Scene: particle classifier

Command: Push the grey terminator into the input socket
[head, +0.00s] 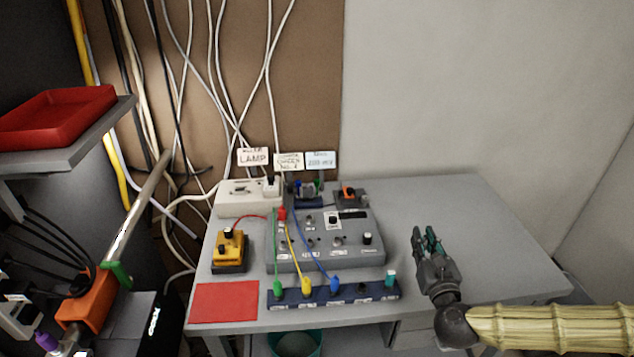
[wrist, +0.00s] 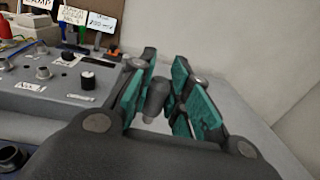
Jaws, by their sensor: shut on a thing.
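My gripper (head: 427,241) hangs over the right part of the table, to the right of the grey control box (head: 290,262). In the wrist view its teal-padded fingers (wrist: 161,80) are closed around the grey terminator (wrist: 156,98), a small dark grey cylinder. The terminator cannot be made out in the head view. The grey box carries several sockets and knobs, with a black knob (wrist: 88,80) near its right end. Its labels are too small to read, so I cannot tell which socket is the input. The terminator is apart from the box.
A blue strip (head: 318,299) with green, yellow, blue and teal plugs lies in front of the box. Cables run from it to the box. A yellow device (head: 230,243) and red mat (head: 225,302) are left. The table's right side (head: 500,235) is clear.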

